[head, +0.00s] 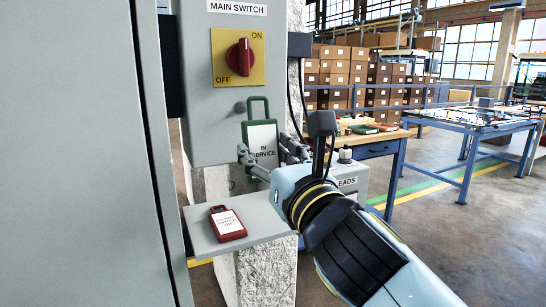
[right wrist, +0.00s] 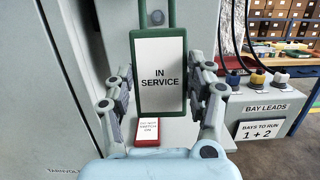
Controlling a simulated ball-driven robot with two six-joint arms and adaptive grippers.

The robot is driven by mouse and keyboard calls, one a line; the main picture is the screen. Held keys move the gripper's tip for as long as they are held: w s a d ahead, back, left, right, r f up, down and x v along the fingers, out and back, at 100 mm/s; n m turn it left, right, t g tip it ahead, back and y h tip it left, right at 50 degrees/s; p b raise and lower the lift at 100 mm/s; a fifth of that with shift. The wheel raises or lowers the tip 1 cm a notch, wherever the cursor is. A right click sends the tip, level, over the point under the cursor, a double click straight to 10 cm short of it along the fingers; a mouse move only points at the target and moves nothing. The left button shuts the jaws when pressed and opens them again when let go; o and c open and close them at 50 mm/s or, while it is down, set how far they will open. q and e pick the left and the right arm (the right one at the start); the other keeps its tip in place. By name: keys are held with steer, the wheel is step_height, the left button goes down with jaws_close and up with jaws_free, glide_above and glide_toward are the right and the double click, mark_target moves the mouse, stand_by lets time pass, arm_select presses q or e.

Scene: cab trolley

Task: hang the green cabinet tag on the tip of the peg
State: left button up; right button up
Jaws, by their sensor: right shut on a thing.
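The green cabinet tag (head: 262,141), with a white "IN SERVICE" label and a loop handle on top, hangs upright in my right gripper (head: 264,153). In the right wrist view the tag (right wrist: 161,72) is between the two fingers, with its label facing the camera. The grey peg (head: 240,107) sticks out of the cabinet below the switch. In the head view its round tip shows just left of the tag's loop, not inside it. My left gripper is not in view.
A red tag (head: 227,222) lies on the grey shelf (head: 262,228) below. The main switch, a red knob on a yellow plate (head: 238,72), is above the peg. A large grey cabinet door (head: 75,150) fills the left. A grey "LEADS" box (head: 350,180) stands at the right.

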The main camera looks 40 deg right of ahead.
steer(key=shift+w+d+f+b, duration=0.1)
steer(key=shift+w+d+b, duration=0.1)
steer(key=shift+w, duration=0.55)
steer(key=shift+w+d+f+b, duration=0.1)
steer(key=shift+w+d+b, duration=0.05)
steer(key=shift+w, duration=0.55)
steer(key=shift+w+d+f+b, duration=0.1)
steer(key=shift+w+d+b, duration=0.1)
steer(key=shift+w, duration=0.55)
steer(key=shift+w+d+f, duration=0.1)
steer(key=shift+w+f, duration=0.1)
steer(key=shift+w, duration=0.2)
steer(key=shift+w+d+f, duration=0.1)
steer(key=shift+w+f, duration=0.05)
steer(key=shift+w, duration=0.25)
steer(key=o, duration=1.6)
steer(key=shift+c, duration=0.2)
steer(key=shift+s+f, duration=0.1)
steer(key=v, duration=1.2)
